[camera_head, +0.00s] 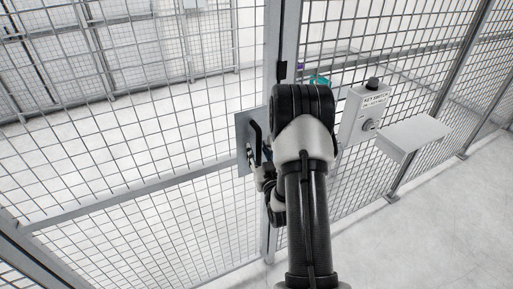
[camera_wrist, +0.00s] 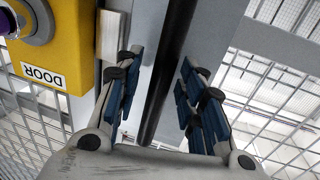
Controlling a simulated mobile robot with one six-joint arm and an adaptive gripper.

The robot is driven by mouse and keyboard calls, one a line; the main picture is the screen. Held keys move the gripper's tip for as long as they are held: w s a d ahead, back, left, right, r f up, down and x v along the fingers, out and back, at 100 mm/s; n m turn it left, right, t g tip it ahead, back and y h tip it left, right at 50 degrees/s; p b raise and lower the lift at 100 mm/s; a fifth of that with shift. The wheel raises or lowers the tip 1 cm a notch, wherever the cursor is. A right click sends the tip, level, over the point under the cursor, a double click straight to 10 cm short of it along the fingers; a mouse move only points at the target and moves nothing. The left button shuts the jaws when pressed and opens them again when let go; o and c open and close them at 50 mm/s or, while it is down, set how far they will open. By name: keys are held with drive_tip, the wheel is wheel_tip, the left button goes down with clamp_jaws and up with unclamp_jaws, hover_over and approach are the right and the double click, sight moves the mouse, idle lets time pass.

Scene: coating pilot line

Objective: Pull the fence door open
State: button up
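The mesh fence door (camera_head: 140,187) fills the left of the head view, its edge close beside a grey post (camera_head: 285,45). It carries a grey plate (camera_head: 243,128) with a dark bar handle (camera_head: 254,133). My gripper (camera_head: 257,163) is at the handle's lower part, partly hidden by my arm. In the wrist view the dark handle bar (camera_wrist: 172,65) runs between the two blue-padded fingers of my gripper (camera_wrist: 160,62). The fingers are apart, with gaps visible on both sides of the bar. The handle's far side is hidden.
A grey key switch box (camera_head: 362,113) and a small shelf (camera_head: 414,134) stick out from the fence right of my arm. A yellow box labelled DOOR (camera_wrist: 68,50) is close to the left finger. The floor (camera_head: 450,200) at right is clear.

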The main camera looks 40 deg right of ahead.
drive_tip(key=shift+s, duration=0.1)
drive_tip(key=shift+c, duration=0.5)
clamp_jaws()
